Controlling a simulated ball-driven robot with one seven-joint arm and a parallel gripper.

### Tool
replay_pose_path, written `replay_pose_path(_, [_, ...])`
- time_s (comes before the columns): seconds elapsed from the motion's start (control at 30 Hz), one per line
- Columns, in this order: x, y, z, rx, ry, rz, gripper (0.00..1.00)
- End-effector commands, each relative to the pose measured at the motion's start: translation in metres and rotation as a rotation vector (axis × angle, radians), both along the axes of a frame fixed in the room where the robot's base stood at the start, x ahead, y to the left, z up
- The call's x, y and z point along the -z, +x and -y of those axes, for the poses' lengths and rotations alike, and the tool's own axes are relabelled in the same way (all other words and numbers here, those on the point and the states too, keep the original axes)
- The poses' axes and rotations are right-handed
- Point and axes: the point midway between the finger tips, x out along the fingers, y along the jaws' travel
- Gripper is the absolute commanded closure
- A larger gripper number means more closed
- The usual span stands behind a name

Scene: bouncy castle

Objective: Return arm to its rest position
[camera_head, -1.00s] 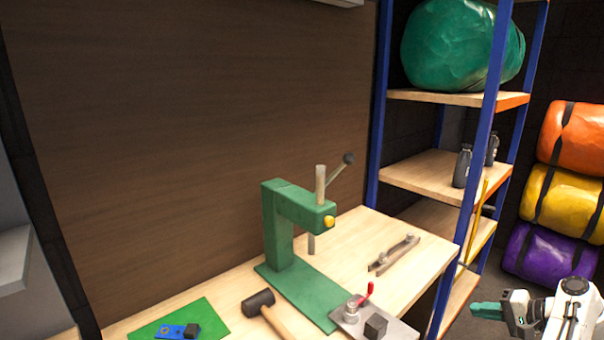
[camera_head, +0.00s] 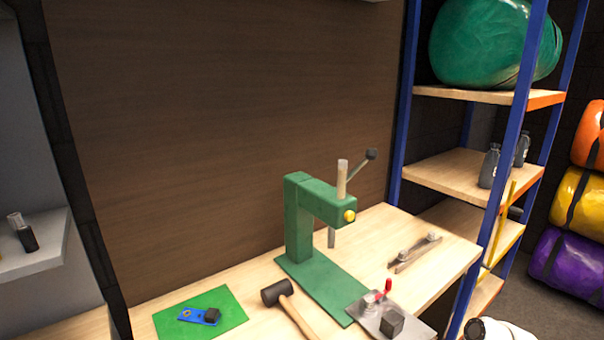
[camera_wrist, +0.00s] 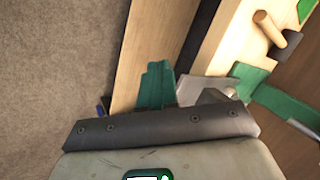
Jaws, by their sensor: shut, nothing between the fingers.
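My gripper (camera_wrist: 157,84) shows in the wrist view as green fingers held together, with nothing between them. It points toward the wooden bench edge (camera_wrist: 140,30), with brown floor (camera_wrist: 50,60) to its left. Its height over the bench is hard to tell. In the head view only a white part of my arm shows at the bottom right edge; the gripper is out of that picture.
The workbench (camera_head: 222,272) carries a green press (camera_head: 300,225), a mallet (camera_head: 285,300), a metal plate with a red-handled clamp (camera_head: 384,295) and a green mat (camera_head: 235,318). A blue-framed shelf (camera_head: 510,110) stands at the right. Rolled bundles (camera_head: 570,262) are stacked beyond it.

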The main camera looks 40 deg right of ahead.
Motion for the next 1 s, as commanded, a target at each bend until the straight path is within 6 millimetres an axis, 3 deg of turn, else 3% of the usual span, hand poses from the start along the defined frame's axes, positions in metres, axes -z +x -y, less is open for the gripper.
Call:
replay_pose_path(0.03, [0.012, 0.000, -0.039, -0.107, -0.040, -0.062, 1.00])
replay_pose_path(0.2, [0.027, -0.018, -0.136, -0.433, -0.208, -0.209, 1.00])
replay_pose_path(0.3, [0.027, -0.038, -0.181, -0.614, -0.305, -0.265, 1.00])
replay_pose_path(0.4, [0.022, -0.058, -0.212, -0.761, -0.386, -0.297, 1.00])
replay_pose_path(0.6, [0.012, -0.082, -0.239, -0.918, -0.477, -0.320, 1.00])
replay_pose_path(1.0, [0.010, -0.084, -0.242, -0.934, -0.487, -0.323, 1.00])
